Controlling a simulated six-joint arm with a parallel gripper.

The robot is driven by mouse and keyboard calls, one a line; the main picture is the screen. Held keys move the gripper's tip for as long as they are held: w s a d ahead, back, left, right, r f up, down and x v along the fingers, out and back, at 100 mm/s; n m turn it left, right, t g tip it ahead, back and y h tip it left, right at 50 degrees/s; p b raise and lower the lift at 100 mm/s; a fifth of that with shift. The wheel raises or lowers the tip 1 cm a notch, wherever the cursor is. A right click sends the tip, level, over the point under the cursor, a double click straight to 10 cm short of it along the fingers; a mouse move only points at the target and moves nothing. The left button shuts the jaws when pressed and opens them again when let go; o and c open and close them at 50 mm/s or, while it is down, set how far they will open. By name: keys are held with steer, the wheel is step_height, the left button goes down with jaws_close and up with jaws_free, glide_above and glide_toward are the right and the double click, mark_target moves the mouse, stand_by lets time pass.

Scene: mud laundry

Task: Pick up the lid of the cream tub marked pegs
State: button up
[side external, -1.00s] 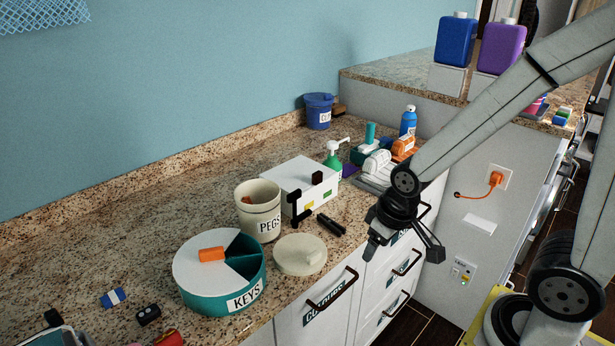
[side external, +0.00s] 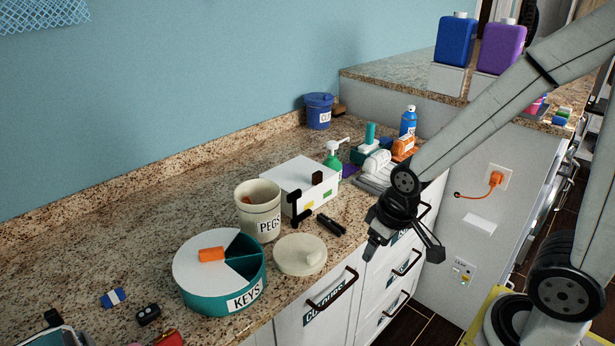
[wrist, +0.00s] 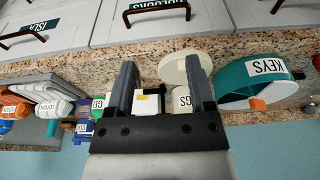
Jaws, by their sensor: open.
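The cream tub marked PEGS (side external: 258,212) stands open on the counter with something orange inside. Its round cream lid (side external: 295,256) lies flat on the counter in front of the tub, near the front edge, with a small raised handle on top. In the wrist view the lid (wrist: 174,69) shows between and beyond my finger outlines, and the tub (wrist: 181,101) is partly hidden by my gripper. My gripper (side external: 404,252) is open and empty, in front of the counter edge and to the right of the lid, apart from it.
A teal round KEYS box (side external: 190,285) stands left of the lid. A white box (side external: 298,178) stands behind, right of the tub. A dark peg-like item (side external: 331,224) lies right of the lid. Bottles and folded cloths stand further right. Drawer handles (side external: 333,290) stick out below the edge.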

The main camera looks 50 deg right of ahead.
steer(key=shift+c, duration=0.3)
steer(key=shift+w, duration=0.1)
steer(key=n+g, duration=0.3)
steer(key=n, duration=1.5)
glide_above(314, 254)
steer(key=shift+f, duration=1.4)
steer(key=shift+f, duration=0.1)
steer(key=shift+f, duration=2.5)
